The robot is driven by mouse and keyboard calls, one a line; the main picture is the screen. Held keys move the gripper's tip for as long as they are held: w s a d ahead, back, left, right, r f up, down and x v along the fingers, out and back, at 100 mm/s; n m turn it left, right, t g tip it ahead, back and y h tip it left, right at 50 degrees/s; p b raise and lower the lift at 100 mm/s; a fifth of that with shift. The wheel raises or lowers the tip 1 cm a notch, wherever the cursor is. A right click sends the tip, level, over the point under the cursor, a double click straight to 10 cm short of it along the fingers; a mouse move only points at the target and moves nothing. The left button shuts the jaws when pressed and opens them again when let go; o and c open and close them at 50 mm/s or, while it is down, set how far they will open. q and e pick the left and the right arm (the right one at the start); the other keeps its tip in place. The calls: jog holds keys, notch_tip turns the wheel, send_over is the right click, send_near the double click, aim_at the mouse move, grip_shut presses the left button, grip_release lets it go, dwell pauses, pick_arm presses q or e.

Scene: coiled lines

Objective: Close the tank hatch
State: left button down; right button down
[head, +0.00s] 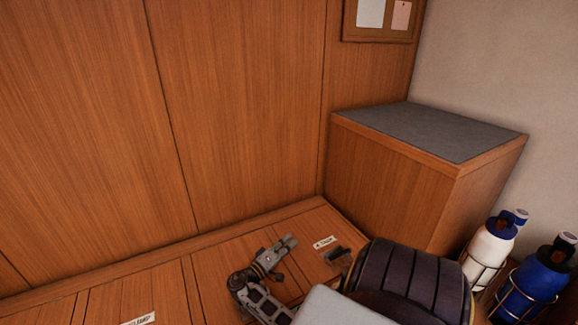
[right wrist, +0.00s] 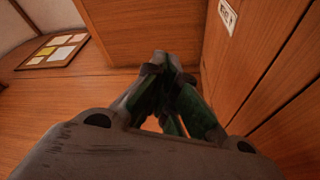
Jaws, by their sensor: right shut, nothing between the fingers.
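A wooden panel (head: 312,262) with a small white label (head: 325,242) and a dark fitting (head: 337,254) lies low, right of the middle in the head view. The label seems to read "TANK", but it is small. I cannot tell whether this panel is the hatch or how far it stands open. My right gripper (head: 289,241) is shut and empty, just left of the label. In the right wrist view its fingers (right wrist: 166,64) are together, and a labelled wooden surface (right wrist: 217,62) is to their right. My left gripper is not in view.
A wooden box with a grey top (head: 430,128) stands in the corner. A white bottle (head: 488,247) and a blue bottle (head: 538,278) sit in wire holders at right. Wood panelling (head: 240,100) rises behind. A noticeboard (head: 380,20) hangs above, and another label (head: 138,319) shows at lower left.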

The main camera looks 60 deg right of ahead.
jog(key=v, duration=1.1)
jog(key=shift+a, duration=0.4)
jog(key=shift+r, duration=0.1)
